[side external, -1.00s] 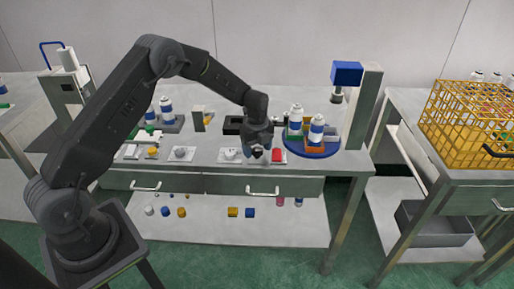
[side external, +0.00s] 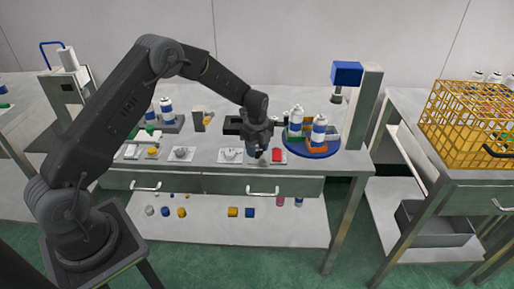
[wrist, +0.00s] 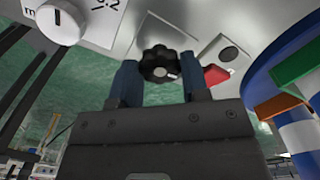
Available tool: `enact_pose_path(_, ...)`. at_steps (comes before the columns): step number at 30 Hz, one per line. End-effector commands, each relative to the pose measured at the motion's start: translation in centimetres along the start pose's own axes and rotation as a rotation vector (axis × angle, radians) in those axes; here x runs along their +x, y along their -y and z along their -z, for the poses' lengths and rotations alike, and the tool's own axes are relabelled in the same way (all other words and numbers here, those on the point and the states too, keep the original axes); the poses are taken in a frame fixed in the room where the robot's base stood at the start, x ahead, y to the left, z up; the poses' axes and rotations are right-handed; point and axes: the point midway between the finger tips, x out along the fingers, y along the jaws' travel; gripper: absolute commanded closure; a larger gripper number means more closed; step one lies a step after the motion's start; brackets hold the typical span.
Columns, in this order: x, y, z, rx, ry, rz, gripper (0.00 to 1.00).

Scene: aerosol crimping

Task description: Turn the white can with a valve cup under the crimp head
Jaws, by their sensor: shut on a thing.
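My gripper (side external: 258,155) is at the front edge of the bench, left of the turntable. In the wrist view its two blue fingers (wrist: 160,85) are shut on a black lobed knob (wrist: 158,64). The blue round turntable (side external: 312,154) carries a white can with a blue band at its front (side external: 320,130) and a similar one at its back left (side external: 296,120). I cannot tell which has a valve cup. The blue crimp head (side external: 346,74) is on a grey post above the turntable's back right. No can is clearly directly under it.
A white dial (wrist: 62,22) shows in the wrist view. Other white cans (side external: 166,110) stand at the back left. A yellow wire basket (side external: 465,125) is on the right-hand table.

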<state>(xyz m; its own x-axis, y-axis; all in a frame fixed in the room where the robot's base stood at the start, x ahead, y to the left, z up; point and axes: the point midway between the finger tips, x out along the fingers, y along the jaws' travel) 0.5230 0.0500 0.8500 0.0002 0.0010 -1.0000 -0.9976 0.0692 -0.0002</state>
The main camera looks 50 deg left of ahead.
Motion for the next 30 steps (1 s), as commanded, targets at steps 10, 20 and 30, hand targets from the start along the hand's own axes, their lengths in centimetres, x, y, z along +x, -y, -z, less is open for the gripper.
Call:
enact_pose_path(10,-0.01,0.0,0.04,-0.305,-0.002,-0.001,0.82)
enact_pose_path(20,-0.01,0.01,0.05,-0.618,-0.002,-0.001,0.82)
enact_pose_path(30,-0.01,0.02,0.06,-0.941,-0.002,-0.001,0.82)
